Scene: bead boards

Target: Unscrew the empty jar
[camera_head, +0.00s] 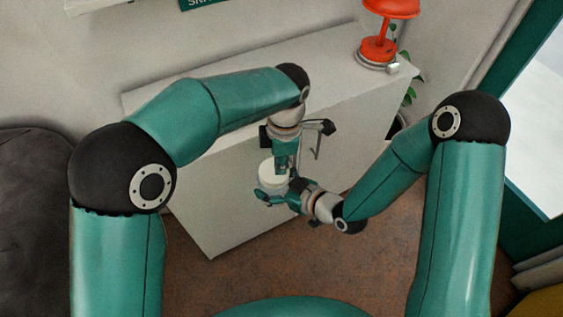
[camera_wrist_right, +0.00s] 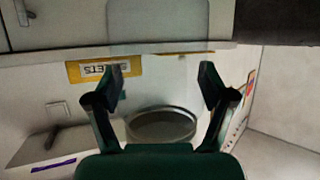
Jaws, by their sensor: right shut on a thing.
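The jar (camera_head: 272,173) shows in the head view as a small pale, round-topped thing in front of the white counter. My right gripper (camera_head: 269,193) comes from the right and is shut on it from the side. In the right wrist view the jar (camera_wrist_right: 162,124) looks see-through, with a round grey rim between the two fingers of my right gripper (camera_wrist_right: 160,78). My left gripper (camera_head: 284,160) hangs from above at the jar's top; its fingertips partly overlap the jar, so I cannot tell whether they touch it or how far they are open. The jar's lower part is hidden in the head view.
A white counter (camera_head: 345,75) stands behind both grippers. A red lamp (camera_head: 378,48) stands at its far right end, with a green plant (camera_head: 408,92) beside it. A dark rounded seat (camera_head: 30,205) is at the left. Brown floor (camera_head: 225,275) lies open in front.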

